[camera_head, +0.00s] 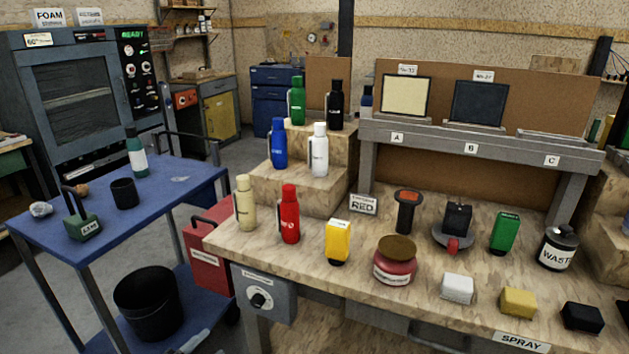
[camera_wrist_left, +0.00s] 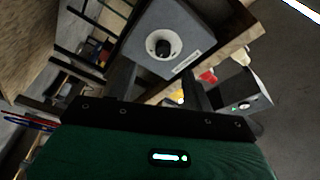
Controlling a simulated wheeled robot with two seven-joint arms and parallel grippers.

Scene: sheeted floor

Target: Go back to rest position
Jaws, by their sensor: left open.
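My left gripper (camera_wrist_left: 157,85) shows in the left wrist view, with its two dark fingers apart and nothing visible between them. Behind the fingers is a grey box with a round white dial and black knob (camera_wrist_left: 163,44). I cannot tell how far the fingers are from it. In the head view I cannot make out either gripper clearly, and my right gripper is not seen.
A workbench (camera_head: 300,262) holds several bottles, blocks, a red jar (camera_head: 394,265) and a waste can (camera_head: 557,250). A grey dial box (camera_head: 262,295) hangs on its front. A blue cart (camera_head: 160,215) stands left. Open floor (camera_head: 240,150) lies behind.

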